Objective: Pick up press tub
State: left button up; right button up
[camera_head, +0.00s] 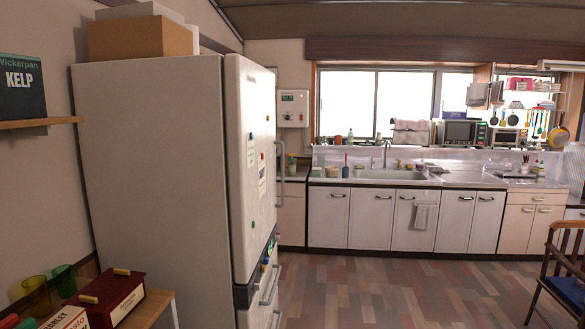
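I cannot tell for certain which thing is the press tub. A dark red box (104,297) with a tan handle-like piece on top stands on a low wooden surface (150,306) at the lower left. Next to it is a white carton (66,319) with red lettering, cut off by the bottom edge. An amber cup (37,296) and a green cup (64,280) stand behind them. Neither of my grippers shows in the head view.
A large white refrigerator (150,170) fills the left middle, with boxes (140,38) on top. A counter with a sink (389,175) runs along the far wall. A wooden chair (562,270) stands at the right. The wooden floor (400,290) between is clear.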

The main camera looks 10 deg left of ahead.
aim_at(291, 163)
jog(key=i+z, duration=0.35)
jog(key=i, duration=3.25)
